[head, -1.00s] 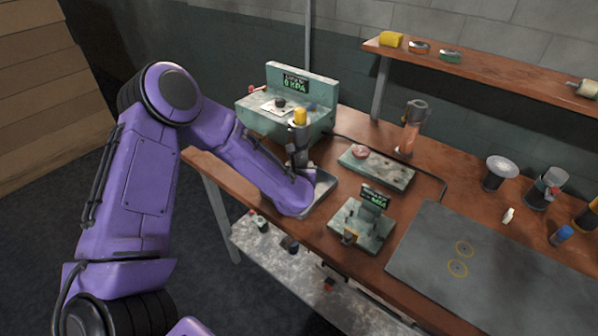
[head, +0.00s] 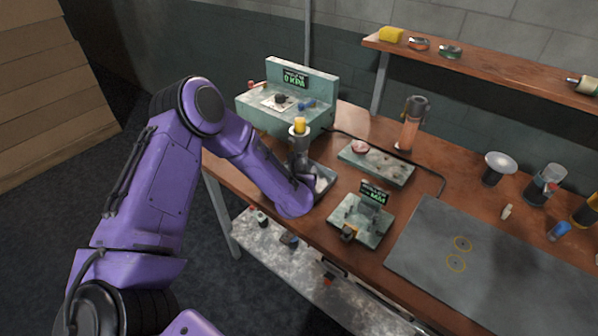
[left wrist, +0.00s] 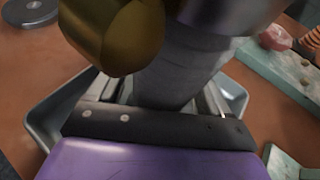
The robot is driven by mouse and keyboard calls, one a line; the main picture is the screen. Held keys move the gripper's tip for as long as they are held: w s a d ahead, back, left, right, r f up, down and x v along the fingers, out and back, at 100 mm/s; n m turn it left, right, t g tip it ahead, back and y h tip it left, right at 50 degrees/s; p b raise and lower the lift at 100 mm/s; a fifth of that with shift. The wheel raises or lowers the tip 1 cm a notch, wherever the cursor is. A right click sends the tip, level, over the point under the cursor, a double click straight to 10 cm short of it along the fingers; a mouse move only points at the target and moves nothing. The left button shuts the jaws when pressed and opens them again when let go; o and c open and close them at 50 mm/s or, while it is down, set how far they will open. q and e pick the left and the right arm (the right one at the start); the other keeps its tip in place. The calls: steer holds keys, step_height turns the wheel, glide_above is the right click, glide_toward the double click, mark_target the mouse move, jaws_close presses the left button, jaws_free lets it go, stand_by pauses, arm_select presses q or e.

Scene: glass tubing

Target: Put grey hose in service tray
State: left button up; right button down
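The grey hose (head: 299,144), a thick grey cylinder with a yellow end, stands roughly upright at my left gripper (head: 300,172). In the left wrist view the hose (left wrist: 170,80) is between the two fingers of the gripper (left wrist: 165,95), which appears shut on it. The gold-yellow end (left wrist: 120,35) is close to the camera. The service tray (head: 329,183), a shallow grey metal tray, is below the gripper, partly hidden by my wrist; its walls (left wrist: 45,115) show on both sides in the wrist view. I cannot tell whether the hose touches its floor. My right gripper is out of view.
A green-grey gauge box (head: 318,92) stands behind the tray. A small display unit (head: 362,222) and a flat plate with a pink piece (head: 385,170) lie to the right. An orange-filled cylinder (head: 411,128) stands behind. A dark mat (head: 500,270) has free room.

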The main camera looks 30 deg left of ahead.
arm_select(q)
steer(key=shift+r+p, duration=0.25)
steer(key=shift+p, duration=0.05)
steer(key=b+v, duration=0.4)
steer(key=v, duration=0.8)
steer(key=shift+d+f, duration=0.1)
steer(key=shift+f, duration=0.05)
